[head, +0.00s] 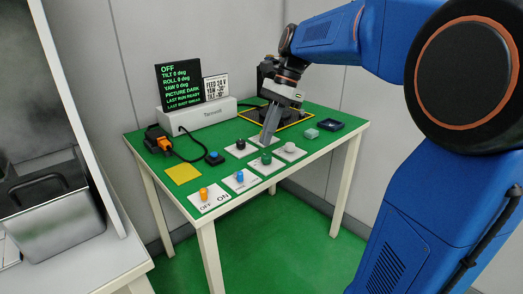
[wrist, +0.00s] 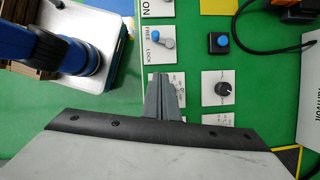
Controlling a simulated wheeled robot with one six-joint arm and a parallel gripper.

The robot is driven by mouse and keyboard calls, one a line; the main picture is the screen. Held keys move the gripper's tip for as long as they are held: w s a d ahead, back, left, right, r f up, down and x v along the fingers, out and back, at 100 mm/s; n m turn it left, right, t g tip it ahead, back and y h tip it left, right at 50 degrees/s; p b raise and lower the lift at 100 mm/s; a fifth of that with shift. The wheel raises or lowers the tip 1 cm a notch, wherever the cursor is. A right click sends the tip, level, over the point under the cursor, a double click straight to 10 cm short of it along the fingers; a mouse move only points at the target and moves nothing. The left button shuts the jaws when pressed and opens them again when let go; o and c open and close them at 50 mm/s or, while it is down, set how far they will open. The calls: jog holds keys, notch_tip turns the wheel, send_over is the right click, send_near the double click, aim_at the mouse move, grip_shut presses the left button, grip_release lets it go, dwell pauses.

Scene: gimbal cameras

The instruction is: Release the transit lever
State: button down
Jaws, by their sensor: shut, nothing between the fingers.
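The lever with a blue end (wrist: 154,42) sits on a white plate (wrist: 169,33) marked FREE and LOCK in the wrist view. A short silver part shows at its right; I cannot tell which mark it is set to. In the head view the blue-ended lever (head: 240,177) is on the front row of the green table. My gripper (wrist: 160,76) is shut and empty, its tips just below the lever's plate in the wrist picture.
The green table (head: 306,160) also bears an orange OFF/ON switch (head: 204,194), a green knob (head: 266,158), a white knob (head: 290,147), a black knob (wrist: 222,88) and a blue button (wrist: 220,41). A screen (head: 180,84) reads OFF. An orange connector (head: 163,144) with cable lies left.

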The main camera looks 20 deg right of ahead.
jog(key=shift+v, duration=1.4)
